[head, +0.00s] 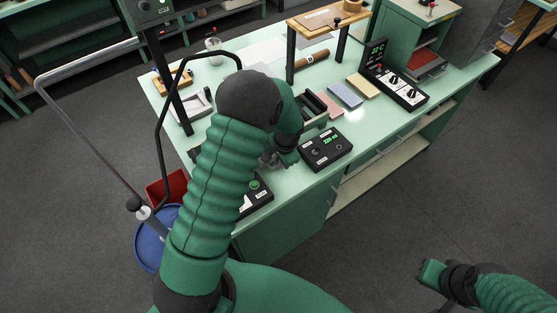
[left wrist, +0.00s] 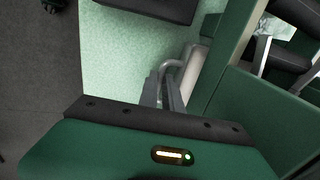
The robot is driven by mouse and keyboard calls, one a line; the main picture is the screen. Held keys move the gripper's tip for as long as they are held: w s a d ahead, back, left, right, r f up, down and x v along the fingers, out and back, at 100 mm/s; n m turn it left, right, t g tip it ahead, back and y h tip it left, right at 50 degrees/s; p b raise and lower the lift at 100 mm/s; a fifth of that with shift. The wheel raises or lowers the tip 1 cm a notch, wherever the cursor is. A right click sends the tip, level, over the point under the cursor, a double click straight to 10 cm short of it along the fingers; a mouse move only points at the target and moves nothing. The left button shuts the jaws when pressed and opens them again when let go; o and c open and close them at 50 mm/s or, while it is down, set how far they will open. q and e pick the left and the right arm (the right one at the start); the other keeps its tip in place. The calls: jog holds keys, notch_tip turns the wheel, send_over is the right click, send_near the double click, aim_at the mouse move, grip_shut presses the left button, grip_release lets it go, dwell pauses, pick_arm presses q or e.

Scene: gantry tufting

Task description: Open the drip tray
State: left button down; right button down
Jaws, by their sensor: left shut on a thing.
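My left gripper (head: 268,160) is low over the green worktop, partly covered by my own arm in the head view. In the left wrist view my left gripper (left wrist: 166,90) has its two grey fingers shut on a pale curved handle (left wrist: 172,66). The handle joins a narrow pale front (left wrist: 195,70), which looks like the drip tray, set against a green housing. How far the tray stands out cannot be told. The green housing (head: 318,106) with a dark open top shows in the head view. My right gripper (head: 431,275) is at lower right, away from the table; its fingers are not clear.
A black control box with a green display (head: 326,149) stands just right of my left gripper. Another box with a green button (head: 257,191) is nearer me. Coloured pads (head: 345,95) lie to the right. A bent black bar (head: 163,130) rises at left.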

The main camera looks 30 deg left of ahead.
pick_arm(q)
jog(key=s+d, duration=0.1)
jog(key=d, duration=0.2)
jog(key=s+d, duration=0.1)
jog(key=d, duration=0.3)
jog(key=s+d, duration=0.2)
jog(key=d, duration=0.1)
jog(key=shift+d+r+b, duration=0.15)
jog(key=shift+d+b, duration=0.1)
jog(key=shift+b, duration=0.05)
jog(key=c, duration=1.8)
grip_release()
jog(key=shift+a, duration=0.15)
jog(key=s+d+r, duration=0.1)
jog(key=d+r, duration=0.2)
jog(key=r, duration=1.3)
jog(key=shift+r+b, duration=0.2)
jog(key=shift+b, duration=0.15)
jog(key=shift+s, duration=0.1)
jog(key=s+a+f+n+t+h, duration=0.1)
jog(key=s+f+n, duration=0.3)
jog(key=s, duration=0.6)
jog(key=shift+s+a+f+t+h, duration=0.4)
jog(key=shift+a+h, duration=0.1)
jog(key=shift+a, duration=0.1)
